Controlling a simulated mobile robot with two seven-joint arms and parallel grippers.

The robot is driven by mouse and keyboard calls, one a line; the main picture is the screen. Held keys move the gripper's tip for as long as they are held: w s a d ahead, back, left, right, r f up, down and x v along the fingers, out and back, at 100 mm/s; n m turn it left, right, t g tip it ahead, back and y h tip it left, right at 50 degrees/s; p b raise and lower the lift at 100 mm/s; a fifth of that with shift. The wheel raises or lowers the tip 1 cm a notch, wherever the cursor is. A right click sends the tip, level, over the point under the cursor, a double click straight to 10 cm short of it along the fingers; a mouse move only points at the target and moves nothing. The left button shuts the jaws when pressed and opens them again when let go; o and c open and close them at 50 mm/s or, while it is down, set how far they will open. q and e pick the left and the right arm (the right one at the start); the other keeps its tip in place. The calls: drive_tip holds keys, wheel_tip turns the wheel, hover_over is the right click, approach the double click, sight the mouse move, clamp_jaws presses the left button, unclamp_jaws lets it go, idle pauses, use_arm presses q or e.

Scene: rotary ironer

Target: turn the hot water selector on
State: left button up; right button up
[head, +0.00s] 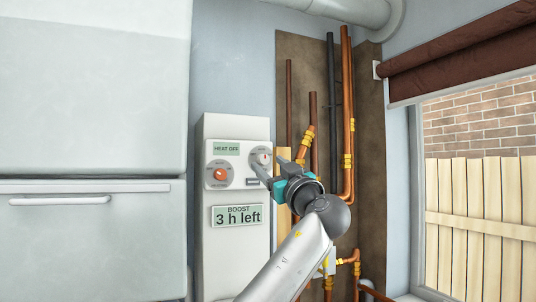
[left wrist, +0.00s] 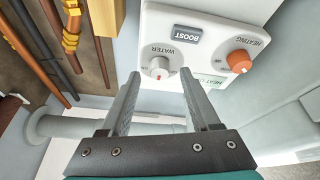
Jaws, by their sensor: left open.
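The hot water selector is a pale round knob (left wrist: 159,68) labelled WATER, with a small red mark, on the white control panel (left wrist: 205,18). It also shows in the head view as the knob (head: 262,155) at the right of the panel, partly hidden by my gripper. My left gripper (head: 267,162) is in front of the panel at this knob. In the left wrist view its two fingers (left wrist: 160,77) are apart, with the knob showing between their tips. I cannot tell whether they touch it. My right gripper is in neither view.
An orange heating knob (head: 220,174) is left of the water knob. A HEAT OFF display (head: 226,148) is above and a BOOST display (head: 238,215) reading "3 h left" below. Copper pipes (head: 347,120) run to the right; a large white appliance (head: 90,240) stands left.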

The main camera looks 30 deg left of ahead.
use_arm(q)
drive_tip(key=shift+x, duration=0.75)
clamp_jaws()
